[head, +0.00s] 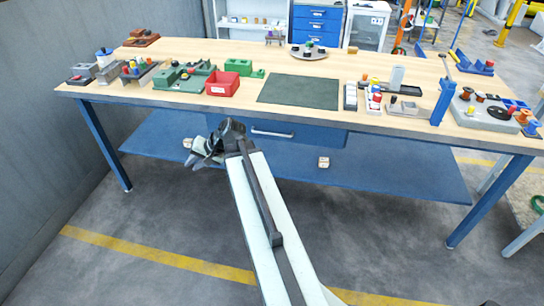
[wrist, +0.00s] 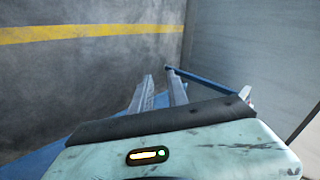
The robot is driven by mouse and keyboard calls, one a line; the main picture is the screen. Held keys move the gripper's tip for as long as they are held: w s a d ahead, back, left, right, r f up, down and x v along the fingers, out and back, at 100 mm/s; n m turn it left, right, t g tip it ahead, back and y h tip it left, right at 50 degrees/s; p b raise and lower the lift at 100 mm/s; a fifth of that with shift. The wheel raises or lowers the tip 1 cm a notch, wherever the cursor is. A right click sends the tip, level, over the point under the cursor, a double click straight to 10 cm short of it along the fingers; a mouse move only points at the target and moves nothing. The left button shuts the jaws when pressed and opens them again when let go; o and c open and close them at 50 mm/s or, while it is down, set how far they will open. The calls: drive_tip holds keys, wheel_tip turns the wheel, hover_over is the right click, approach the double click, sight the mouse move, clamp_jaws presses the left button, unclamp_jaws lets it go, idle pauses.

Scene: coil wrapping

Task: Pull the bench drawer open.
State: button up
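The bench drawer (head: 310,136) is a blue front under the middle of the wooden bench top in the head view, with a pale bar handle (head: 272,133). Its front sits in under the bench edge and looks closed. My arm covers part of its left side. My gripper (head: 197,158) is left of the handle and a little lower, apart from it and pointing left. In the wrist view its two fingers (wrist: 160,82) stand apart with nothing between them. The drawer and handle cannot be made out in the wrist view.
The bench top (head: 215,49) carries a green mat (head: 299,91), a red bin (head: 222,84) and several parts. A blue lower shelf (head: 400,170) holds small boxes, one (head: 323,162) right of my arm. Blue legs stand at both ends. Floor in front is clear.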

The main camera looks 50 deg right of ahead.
drive_tip(key=d+f+m+t+h+b, duration=0.1)
drive_tip(key=d+f+m+t+b, duration=0.2)
drive_tip(key=d, duration=0.5)
drive_tip(key=d+f+m+t+h+b, duration=0.1)
drive_tip(key=d+f+m+t+b, duration=0.15)
drive_tip(key=d+b, duration=0.4)
drive_tip(key=m+t+h+b, duration=0.3)
drive_tip(key=m+h+b, duration=0.3)
drive_tip(key=m, duration=0.2)
approach(271, 134)
drive_tip(key=w+d, duration=0.1)
drive_tip(key=w, duration=0.1)
drive_tip(key=x, duration=0.2)
drive_tip(key=b+x, duration=0.1)
drive_tip(key=x, duration=0.5)
drive_tip(key=shift+w+f, duration=0.1)
drive_tip(key=shift+f, duration=0.2)
drive_tip(key=shift+a, duration=0.1)
drive_tip(key=shift+c, duration=0.3)
clamp_jaws()
